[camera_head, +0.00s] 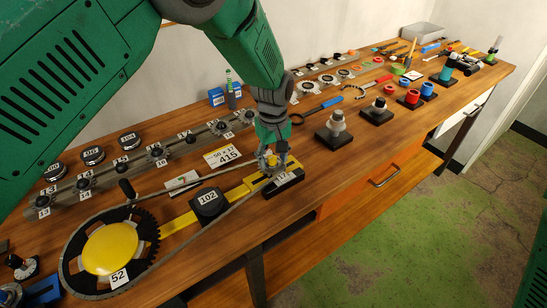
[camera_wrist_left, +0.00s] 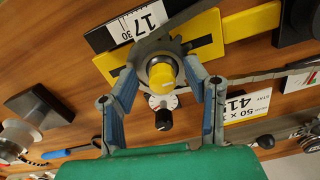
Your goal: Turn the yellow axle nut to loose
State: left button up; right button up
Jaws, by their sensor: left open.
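The yellow axle nut (camera_wrist_left: 161,76) sits on a round grey hub at the end of the yellow bar (camera_wrist_left: 252,22). In the wrist view a black knob with a white dial (camera_wrist_left: 163,115) shows just below it. My left gripper (camera_wrist_left: 164,68) is open, with one blue-grey finger on each side of the nut. I cannot tell whether the fingers touch it. In the head view the left gripper (camera_head: 271,152) points down over the hub and mostly hides the nut. A black block labelled 17 (camera_head: 284,180) lies beside the hub. My right gripper is not in view.
A chain runs from the hub to a large chainring with a yellow centre (camera_head: 110,249), labelled 52. A black block labelled 102 (camera_head: 209,203) stands between them. A card marked 415 (camera_head: 224,157), a sprocket rail (camera_head: 157,153) and dark-based posts (camera_head: 334,134) are nearby.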

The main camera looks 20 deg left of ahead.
aim_at(274, 158)
pick_arm(q)
notch_tip(274, 158, up, 12)
dwell(0.4)
jog(key=shift+f, duration=0.1)
